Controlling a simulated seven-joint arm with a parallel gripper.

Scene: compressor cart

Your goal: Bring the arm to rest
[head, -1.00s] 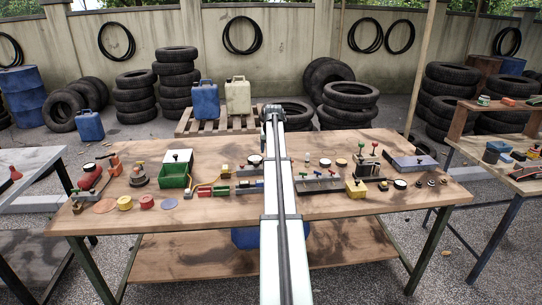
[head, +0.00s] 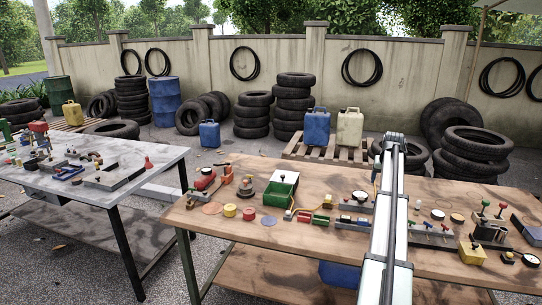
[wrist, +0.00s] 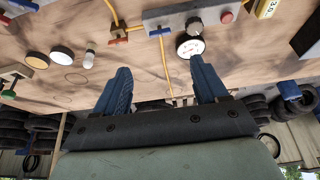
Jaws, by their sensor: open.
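My gripper (wrist: 160,84) shows in the wrist view with its two blue fingers spread apart and nothing between them. The wooden table top (wrist: 150,80) lies beyond the fingers, and a round white gauge (wrist: 190,46) appears near the right fingertip. I cannot tell the exact gap between fingers and table. In the head view my arm stretches away over the wooden table (head: 250,238), right of the picture's middle. The gripper itself cannot be made out there, as the arm hides that area.
A grey table (head: 130,180) with parts stands at left. Behind are a pallet (head: 300,150) with jerrycans and stacked tyres (head: 252,115).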

